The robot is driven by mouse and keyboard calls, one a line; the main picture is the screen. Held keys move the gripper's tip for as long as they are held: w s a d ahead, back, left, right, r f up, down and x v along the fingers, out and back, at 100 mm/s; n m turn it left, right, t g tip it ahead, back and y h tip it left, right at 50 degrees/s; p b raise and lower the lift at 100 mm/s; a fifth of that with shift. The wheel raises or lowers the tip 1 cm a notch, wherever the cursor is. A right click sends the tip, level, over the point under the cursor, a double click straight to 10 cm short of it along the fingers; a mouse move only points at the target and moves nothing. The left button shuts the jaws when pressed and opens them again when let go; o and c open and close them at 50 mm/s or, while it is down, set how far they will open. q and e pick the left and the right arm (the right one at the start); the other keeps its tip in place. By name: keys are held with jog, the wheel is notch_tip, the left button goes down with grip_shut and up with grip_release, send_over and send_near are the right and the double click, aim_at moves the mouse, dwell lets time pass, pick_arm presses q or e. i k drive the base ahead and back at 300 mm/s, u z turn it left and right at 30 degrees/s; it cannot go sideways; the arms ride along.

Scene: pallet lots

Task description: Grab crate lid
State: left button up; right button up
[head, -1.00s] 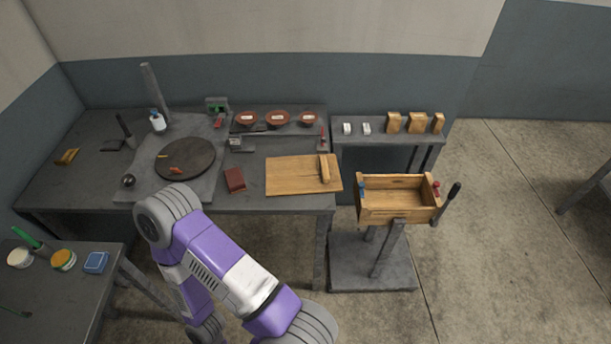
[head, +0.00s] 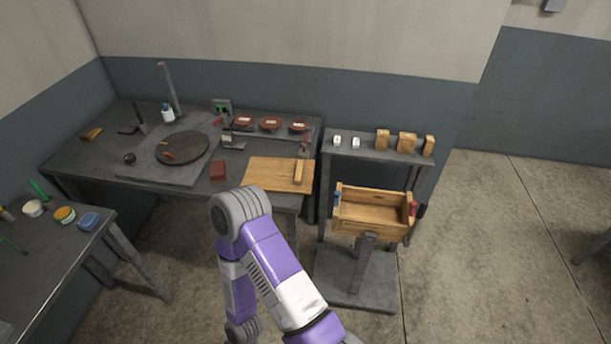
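The crate lid looks to be the flat wooden board (head: 272,174) with a wooden bar across its right end. It lies on the dark workbench at the bench's front right. The open wooden crate (head: 372,226) sits on a grey stand to the right of the bench, with a blue-ended clamp on its left and a red-ended one on its right. A purple and white arm of mine reaches up from the bottom, its bent joint just in front of the board's left front corner. Neither gripper shows in the head view.
The workbench (head: 84,168) carries a dark round disc (head: 182,148), a dark red block (head: 218,170) and several red bowls at the back. A small shelf (head: 343,152) behind the crate holds wooden blocks. A side table (head: 40,262) is at left.

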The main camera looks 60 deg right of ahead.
aim_at(271, 174)
jog(key=z, duration=1.2)
jog(key=i, duration=0.2)
